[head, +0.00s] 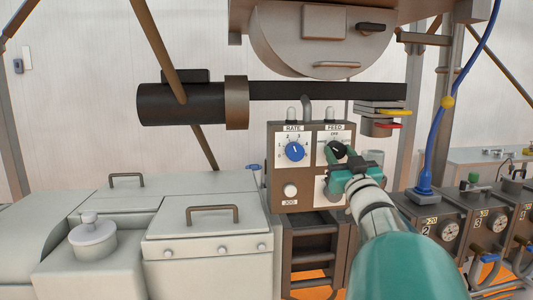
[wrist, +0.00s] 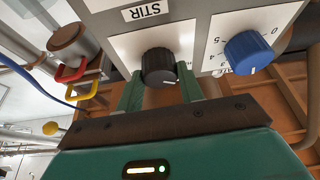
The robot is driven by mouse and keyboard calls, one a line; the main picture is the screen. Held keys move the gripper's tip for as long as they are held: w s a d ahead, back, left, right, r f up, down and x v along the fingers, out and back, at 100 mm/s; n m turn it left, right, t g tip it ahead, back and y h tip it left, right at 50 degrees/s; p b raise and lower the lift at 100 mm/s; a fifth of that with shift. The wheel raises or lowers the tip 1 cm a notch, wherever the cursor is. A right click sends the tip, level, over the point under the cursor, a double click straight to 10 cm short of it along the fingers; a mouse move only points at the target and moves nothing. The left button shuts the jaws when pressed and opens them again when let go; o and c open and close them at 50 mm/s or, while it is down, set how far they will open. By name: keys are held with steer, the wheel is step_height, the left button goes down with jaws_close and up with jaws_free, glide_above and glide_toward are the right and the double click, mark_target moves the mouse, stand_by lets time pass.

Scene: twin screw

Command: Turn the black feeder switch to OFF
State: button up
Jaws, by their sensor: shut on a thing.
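The black feeder switch (head: 338,149) is a round knob under the FEED label, at the upper right of the brown control panel (head: 282,174). An OFF mark (head: 334,134) stands above it. In the wrist view the black knob (wrist: 159,65) sits between my fingertips, with a white pointer line near its lower edge. My gripper (head: 340,165) is shut on the knob, one green finger on each side, as the wrist view (wrist: 160,85) also shows. The gripper hides the knob's lower part and nearby markings in the head view, so the exact pointer setting is unclear there.
A blue RATE knob (head: 295,152) is left of the switch, and a white JOG button (head: 290,190) is below that. A STIR label (wrist: 145,13) shows in the wrist view. Red (head: 388,125) and yellow (head: 396,112) handles are at upper right. Valve boxes (head: 433,222) stand at right.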

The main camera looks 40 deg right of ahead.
steer(key=shift+m, duration=0.3)
steer(key=m+g+h, duration=0.1)
steer(key=m, duration=0.1)
steer(key=m+g+h, duration=0.1)
steer(key=m, duration=0.2)
steer(key=m+h, duration=0.1)
steer(key=m, duration=0.1)
steer(key=shift+w+a+m+g, duration=0.2)
steer(key=shift+m+g, duration=0.1)
steer(key=shift+g, duration=0.1)
steer(key=m+g, duration=0.1)
steer(key=m, duration=0.2)
steer(key=m+g+h, duration=0.1)
steer(key=m+g, duration=0.1)
steer(key=m, duration=0.2)
steer(key=shift+r+m, duration=0.15)
steer(key=shift+m, duration=0.15)
steer(key=o, duration=1)
steer(key=shift+w, duration=0.2)
steer(key=shift+s, duration=0.25)
steer(key=v, duration=1.3)
steer(key=shift+s+a, duration=0.1)
steer(key=shift+a, duration=0.3)
